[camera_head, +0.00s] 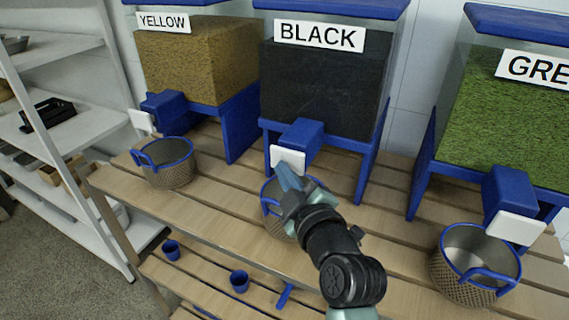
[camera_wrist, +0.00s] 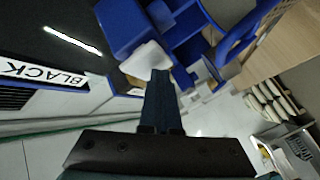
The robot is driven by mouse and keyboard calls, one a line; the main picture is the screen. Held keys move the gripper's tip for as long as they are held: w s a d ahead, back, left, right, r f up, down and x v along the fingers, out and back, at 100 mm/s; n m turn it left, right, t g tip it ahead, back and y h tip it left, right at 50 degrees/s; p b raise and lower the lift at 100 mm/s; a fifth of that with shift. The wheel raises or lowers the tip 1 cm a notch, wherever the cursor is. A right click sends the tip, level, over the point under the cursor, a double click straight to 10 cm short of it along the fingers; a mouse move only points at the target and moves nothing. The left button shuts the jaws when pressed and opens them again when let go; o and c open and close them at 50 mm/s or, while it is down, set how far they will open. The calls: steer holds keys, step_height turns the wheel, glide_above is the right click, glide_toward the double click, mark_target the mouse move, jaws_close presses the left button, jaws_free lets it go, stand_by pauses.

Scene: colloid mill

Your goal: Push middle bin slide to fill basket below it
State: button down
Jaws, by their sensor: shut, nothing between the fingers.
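The middle bin (camera_head: 325,100) is labelled BLACK and holds dark material. Its blue spout (camera_head: 301,136) has a white slide plate (camera_head: 287,157) at the front. The wrist view also shows the white slide (camera_wrist: 146,58), blue spout (camera_wrist: 122,25) and BLACK label (camera_wrist: 42,73). My gripper (camera_head: 286,174) is shut and empty, its fingertips at the slide's lower edge. In the wrist view the fingertips (camera_wrist: 160,74) overlap the slide's edge; I cannot tell if they touch. The wire basket (camera_head: 269,220) with a blue rim stands below the spout, partly hidden by my gripper; its contents cannot be seen.
The yellow bin (camera_head: 200,65) and its basket (camera_head: 168,172) are at left. The green bin (camera_head: 520,115) and its basket (camera_head: 460,285) are at right. All stand on a slatted wooden table (camera_head: 150,205). Blue cups (camera_head: 239,281) sit on the lower shelf. White shelving (camera_head: 75,130) is at far left.

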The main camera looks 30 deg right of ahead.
steer(key=shift+w+d+b, duration=0.3)
steer(key=shift+d, duration=0.1)
stand_by(0.3)
steer(key=shift+s+a, duration=0.9)
steer(key=shift+a, duration=0.2)
steer(key=shift+s+a+p, duration=0.2)
steer(key=shift+s+a, duration=0.55)
steer(key=shift+a, duration=0.25)
steer(key=shift+s+a+p, duration=0.2)
steer(key=shift+s+a, duration=0.55)
steer(key=shift+a, duration=0.25)
stand_by(1.2)
steer(key=shift+s+a+p, duration=0.25)
steer(key=shift+s+a, duration=0.35)
steer(key=shift+a, duration=0.2)
steer(key=shift+s+a+p, duration=0.2)
steer(key=shift+s+a, duration=0.4)
steer(key=shift+a, duration=0.15)
